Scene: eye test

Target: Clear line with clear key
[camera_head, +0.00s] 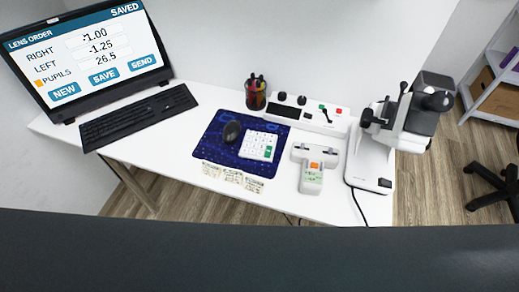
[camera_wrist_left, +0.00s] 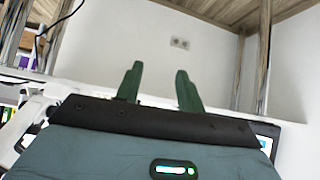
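A screen (camera_head: 92,50) at the upper left reads "LENS ORDER" and "SAVED". Its lines show RIGHT -1.00, LEFT -1.25 and PUPILS 26.5, with an orange marker beside PUPILS. A black keyboard (camera_head: 138,117) lies in front of it. A small white keypad (camera_head: 256,144) with a green key at its right side lies on a dark blue mat (camera_head: 215,148). Its key labels are too small to read, so I cannot tell the clear key. My left gripper (camera_wrist_left: 159,68) is open and empty in the left wrist view, facing a wall. No gripper shows in the head view.
A black mouse (camera_head: 232,131) lies left of the keypad. A pen cup (camera_head: 256,92), a control box (camera_head: 309,114), a handheld meter (camera_head: 312,177) and a lens instrument (camera_head: 416,115) stand around the mat. Printed cards (camera_head: 231,177) lie at its front. The white table (camera_head: 180,140) is clear left of the mat.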

